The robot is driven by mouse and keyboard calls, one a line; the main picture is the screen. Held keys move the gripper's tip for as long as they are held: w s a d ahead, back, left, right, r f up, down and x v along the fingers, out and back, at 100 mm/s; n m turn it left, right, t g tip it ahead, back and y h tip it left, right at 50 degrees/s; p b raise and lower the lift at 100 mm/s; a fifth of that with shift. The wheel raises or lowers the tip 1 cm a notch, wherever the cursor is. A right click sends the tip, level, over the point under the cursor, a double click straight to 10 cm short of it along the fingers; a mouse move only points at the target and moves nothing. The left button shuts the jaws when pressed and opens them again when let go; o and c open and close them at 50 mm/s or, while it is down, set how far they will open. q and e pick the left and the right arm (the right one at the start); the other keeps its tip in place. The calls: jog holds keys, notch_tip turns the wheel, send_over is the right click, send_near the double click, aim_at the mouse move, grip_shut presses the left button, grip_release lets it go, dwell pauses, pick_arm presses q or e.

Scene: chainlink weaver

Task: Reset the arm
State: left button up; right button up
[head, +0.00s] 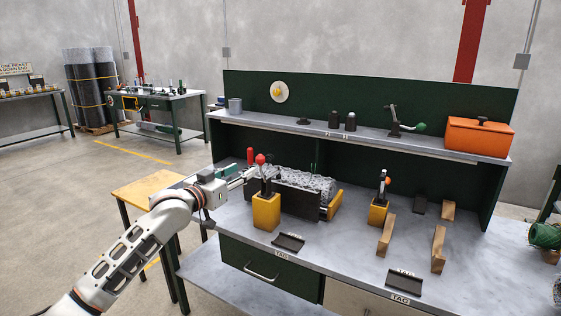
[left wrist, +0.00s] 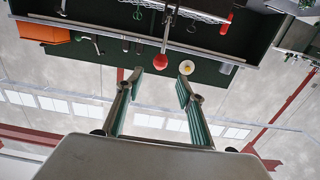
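My left gripper (head: 248,172) reaches in from the left over the bench. It is open, close to a red-knobbed lever (head: 261,160) on a yellow block (head: 266,211). In the left wrist view, which looks upside down, the open fingers (left wrist: 160,80) have the red knob (left wrist: 160,62) in line with the gap between their tips. I cannot tell whether either finger touches it. A second yellow block (head: 378,212) farther right carries a lever with an orange knob (head: 386,180). My right gripper is out of view.
A dark fixture with wire mesh (head: 315,184) lies behind the first yellow block. Wooden blocks (head: 438,249) and dark trays (head: 404,283) are on the bench (head: 340,255). The shelf holds an orange toolbox (head: 478,138). A wooden-topped table (head: 150,188) stands at left.

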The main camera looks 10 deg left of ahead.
pick_arm(q)
jog(key=s+d+f+g, duration=0.1)
jog(key=s+d+f, duration=0.1)
jog(key=s+f, duration=0.55)
jog(key=s+d+f+g+y, duration=0.15)
jog(key=s+f, duration=0.25)
jog(key=f, duration=0.7)
jog(key=s+d+f+h, duration=0.1)
jog(key=s+d+f, duration=0.1)
jog(key=s+f, duration=0.6)
jog(key=s+f+g+y, duration=0.1)
jog(key=s+f, duration=0.8)
jog(key=s, duration=0.4)
jog(key=s+f+g+y, duration=0.1)
jog(key=s+f+g, duration=0.1)
jog(key=s+f, duration=0.6)
jog(key=s, duration=0.5)
jog(key=shift+a+f+y, duration=0.2)
jog(key=shift+f+y, duration=0.15)
jog(key=shift+f, duration=0.05)
